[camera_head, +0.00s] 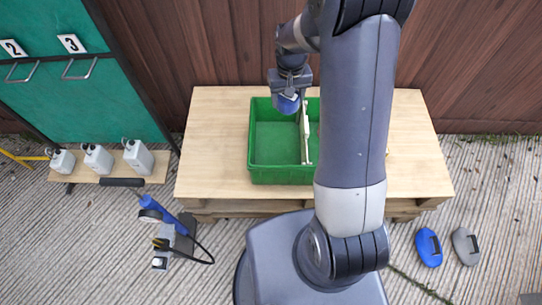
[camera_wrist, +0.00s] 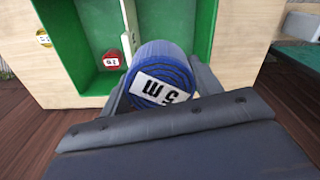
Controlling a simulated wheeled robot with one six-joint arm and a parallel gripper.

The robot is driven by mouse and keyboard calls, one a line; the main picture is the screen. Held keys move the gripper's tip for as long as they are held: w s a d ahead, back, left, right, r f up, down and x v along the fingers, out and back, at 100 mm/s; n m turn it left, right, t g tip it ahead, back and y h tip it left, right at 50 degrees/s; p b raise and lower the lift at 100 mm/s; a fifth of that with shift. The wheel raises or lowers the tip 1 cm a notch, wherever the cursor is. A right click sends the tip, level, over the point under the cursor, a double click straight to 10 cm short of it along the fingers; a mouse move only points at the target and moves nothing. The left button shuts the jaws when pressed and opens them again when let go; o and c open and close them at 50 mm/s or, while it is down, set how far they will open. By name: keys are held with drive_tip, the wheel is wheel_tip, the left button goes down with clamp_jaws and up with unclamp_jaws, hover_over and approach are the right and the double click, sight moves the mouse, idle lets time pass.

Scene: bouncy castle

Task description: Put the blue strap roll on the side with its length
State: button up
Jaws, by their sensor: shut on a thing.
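My gripper (camera_head: 289,98) is shut on the blue strap roll (camera_wrist: 158,72) and holds it over the back of the green crate (camera_head: 273,178), left of the pale divider (camera_head: 305,135) in the head view. The roll's white label reads "5 m" and appears upside down in the wrist view. A red roll (camera_wrist: 112,59) with a label lies in the other compartment, on the left in the wrist view. My arm hides most of that compartment in the head view.
The crate stands on a wooden pallet table (camera_head: 215,150). A yellow roll with a label (camera_wrist: 43,38) is on the bare wood outside the crate. White canisters (camera_head: 97,158) stand on the left, a pump (camera_head: 165,225) at front left. Blue (camera_head: 428,247) and grey (camera_head: 465,246) objects lie at right.

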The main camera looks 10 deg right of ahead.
wheel_tip(320, 180, down, 12)
drive_tip(key=w+a+n+b, duration=0.2)
drive_tip(key=b, duration=0.9)
drive_tip(key=n+b, duration=0.4)
drive_tip(key=b, duration=0.3)
hover_over(275, 150)
wheel_tip(275, 150, down, 10)
wheel_tip(275, 150, down, 10)
drive_tip(key=b, duration=0.3)
drive_tip(key=shift+d+f, duration=0.1)
drive_tip(key=shift+f+b, duration=0.15)
drive_tip(key=shift+b, duration=0.15)
drive_tip(key=o, duration=1.2)
drive_tip(key=shift+c, duration=0.2)
wheel_tip(275, 150, up, 12)
drive_tip(key=p, duration=0.3)
drive_tip(key=shift+r, duration=0.2)
